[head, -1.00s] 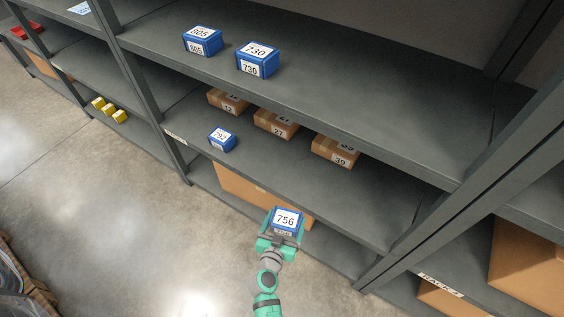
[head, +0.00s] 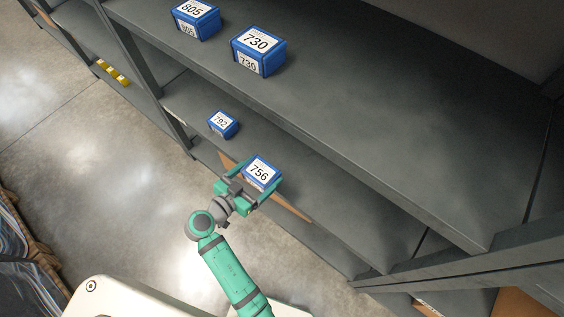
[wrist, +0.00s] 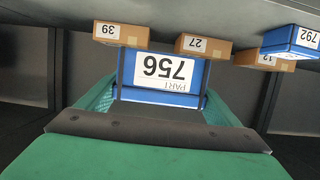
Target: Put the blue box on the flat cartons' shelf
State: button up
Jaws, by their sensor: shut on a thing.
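The blue box labelled 756 (head: 263,170) is held between the two fingers of my gripper (head: 255,180), label up. It shows upside down in the wrist view (wrist: 163,75). In the head view it overlaps the front part of the middle shelf (head: 330,200); I cannot tell whether it touches the shelf.
A smaller blue box 792 (head: 223,124) stands on the middle shelf, left of my gripper. Blue boxes 805 (head: 196,18) and 730 (head: 259,50) stand on the upper shelf (head: 400,130), which overhangs. The middle shelf right of the held box looks clear.

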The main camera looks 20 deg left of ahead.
jog(key=w+d+f, duration=0.1)
jog(key=w+f, duration=0.1)
jog(key=w, duration=0.1)
jog(key=w+f, duration=0.3)
jog(key=w, duration=0.1)
jog(key=w+d+f, duration=0.1)
jog(key=w+f, duration=0.2)
jog(key=shift+w+d+f, duration=0.25)
jog(key=shift+w+d, duration=0.05)
jog(key=shift+w, duration=0.1)
jog(key=shift+w+f, duration=0.1)
jog(key=shift+f, duration=1.55)
jog(key=shift+f, duration=0.1)
jog(key=o, duration=1.3)
jog(key=shift+f, duration=0.1)
jog(key=shift+o, duration=0.2)
jog(key=shift+s+r, duration=0.2)
jog(key=shift+r, duration=0.05)
jog(key=v, duration=1.1)
jog(key=shift+s, duration=0.3)
